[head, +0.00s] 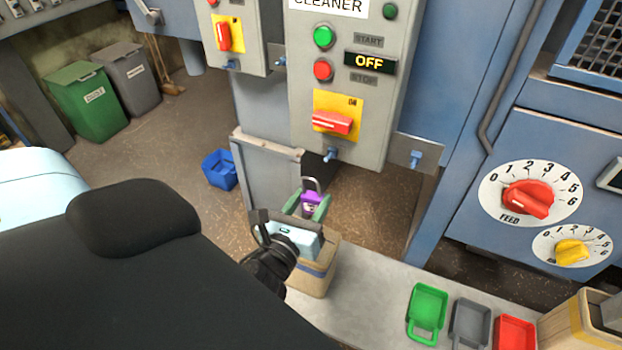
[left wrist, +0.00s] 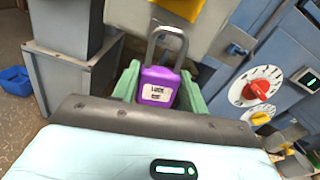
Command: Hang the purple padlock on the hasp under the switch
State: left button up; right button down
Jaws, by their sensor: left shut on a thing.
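The purple padlock (head: 311,200) is held upright between the green fingers of my left gripper (head: 306,206), its grey shackle pointing up. In the left wrist view the padlock (left wrist: 157,88) shows a white label, and my left gripper (left wrist: 156,88) is shut on it. The red switch (head: 332,122) on its yellow plate sits on the grey CLEANER panel, its handle lying nearly level. A blue hasp (head: 330,155) sticks out under it. The padlock is below the hasp in the head view, apart from it. My right gripper is out of view.
The grey panel (head: 300,90) also carries a green START button (head: 323,37), a red STOP button (head: 323,70) and an OFF display. Another blue hasp (head: 415,158) is to the right. A cardboard box (head: 316,277) stands below my gripper. Green, grey and red scoops lie at lower right.

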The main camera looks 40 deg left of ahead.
pick_arm(q)
jog(key=shift+w, duration=0.25)
jog(key=shift+x, duration=1.25)
jog(key=x, duration=0.3)
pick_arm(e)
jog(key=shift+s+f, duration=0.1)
pick_arm(q)
jog(key=shift+a+r, duration=0.1)
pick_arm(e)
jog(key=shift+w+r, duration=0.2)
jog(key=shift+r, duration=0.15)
pick_arm(q)
jog(key=shift+w, duration=0.1)
jog(key=shift+p+x, duration=0.6)
jog(key=shift+x, duration=1.05)
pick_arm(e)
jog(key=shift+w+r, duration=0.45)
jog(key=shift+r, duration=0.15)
pick_arm(q)
jog(key=shift+f+b, duration=0.4)
jog(key=shift+f, duration=0.45)
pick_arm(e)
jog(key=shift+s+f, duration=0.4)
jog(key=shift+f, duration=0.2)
